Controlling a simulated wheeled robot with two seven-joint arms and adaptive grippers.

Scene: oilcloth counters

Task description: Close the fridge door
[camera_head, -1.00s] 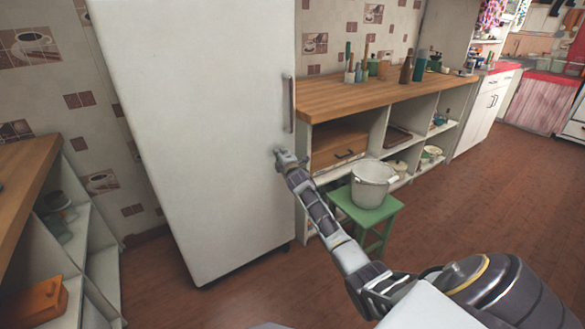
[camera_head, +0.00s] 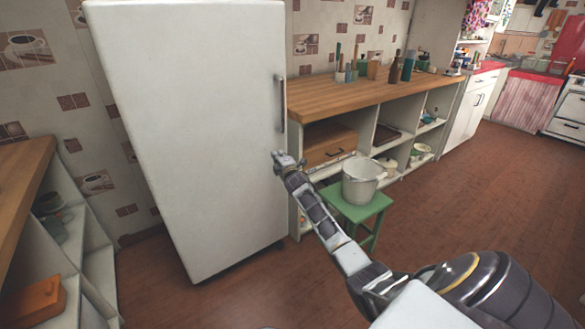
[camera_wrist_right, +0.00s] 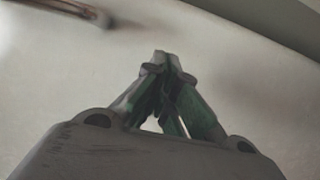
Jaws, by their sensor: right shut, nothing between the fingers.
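The white fridge (camera_head: 190,130) stands against the tiled wall in the head view. Its front door faces me and looks flush with the body; I see no gap. The vertical metal handle (camera_head: 281,104) is on the door's right edge. My right gripper (camera_head: 280,155) is at the door's right side, just below the handle, close to or touching the surface; I cannot tell which. In the right wrist view the gripper (camera_wrist_right: 163,58) is shut and empty, its fingertips together before the pale door surface (camera_wrist_right: 235,75). My left gripper is not in view.
A green stool (camera_head: 358,205) with a white pot (camera_head: 361,180) stands right of the fridge, close to my right arm. A wooden counter (camera_head: 350,91) with open shelves runs behind it. Another counter (camera_head: 22,175) is at the left. The brown floor at the right is clear.

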